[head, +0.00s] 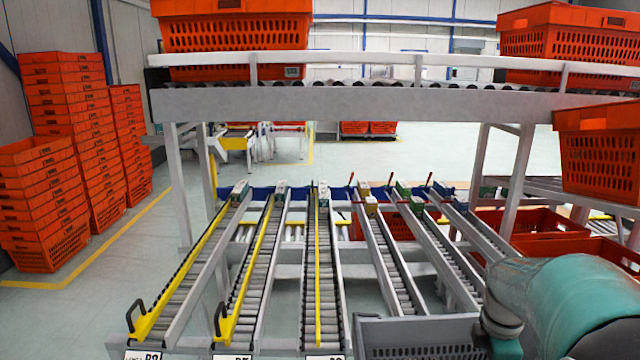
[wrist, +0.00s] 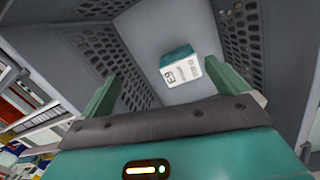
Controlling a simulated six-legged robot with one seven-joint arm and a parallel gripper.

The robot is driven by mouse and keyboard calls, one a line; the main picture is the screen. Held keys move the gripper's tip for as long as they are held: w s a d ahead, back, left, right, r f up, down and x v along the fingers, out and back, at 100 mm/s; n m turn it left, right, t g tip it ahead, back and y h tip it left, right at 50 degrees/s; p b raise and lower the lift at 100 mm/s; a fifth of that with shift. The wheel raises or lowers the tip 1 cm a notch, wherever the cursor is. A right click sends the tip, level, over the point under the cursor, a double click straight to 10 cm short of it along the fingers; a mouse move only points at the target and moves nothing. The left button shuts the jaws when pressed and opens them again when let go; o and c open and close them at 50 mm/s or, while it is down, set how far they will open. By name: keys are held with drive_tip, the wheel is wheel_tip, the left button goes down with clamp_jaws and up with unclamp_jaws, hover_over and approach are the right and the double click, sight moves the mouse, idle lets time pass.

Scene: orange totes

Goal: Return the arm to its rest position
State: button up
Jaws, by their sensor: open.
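My gripper (wrist: 163,88) is open in the wrist view, its two green fingers spread wide apart. Between and beyond the fingers, a small white and teal box (wrist: 182,72) marked "E9" lies on the floor of a grey tote (wrist: 110,50) with perforated walls. The fingers do not touch the box as far as I can see. In the head view, my teal arm fills the lower right corner, over the right part of the grey tote (head: 415,335). My gripper itself is hidden in that view.
Sloping roller lanes (head: 318,260) with small boxes at their far ends stand ahead. An overhead conveyor (head: 340,103) carries orange totes (head: 235,45). Orange totes are stacked (head: 40,205) at the left.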

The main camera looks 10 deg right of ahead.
drive_tip(key=s+a+r+m+t, duration=0.1)
drive_tip(key=a+r+m+t, duration=0.1)
drive_tip(key=a, duration=0.7)
drive_tip(key=s+a+r+m+t, duration=0.1)
drive_tip(key=a+r+m, duration=0.3)
drive_tip(key=a, duration=0.5)
drive_tip(key=s+a+r+m+t+y, duration=0.1)
drive_tip(key=s+a+r+m+t, duration=0.1)
drive_tip(key=a+m, duration=0.4)
drive_tip(key=s+a+r, duration=0.1)
drive_tip(key=a, duration=0.2)
drive_tip(key=shift+s+a+t, duration=0.15)
drive_tip(key=shift+a+t, duration=0.15)
drive_tip(key=shift+a, duration=0.05)
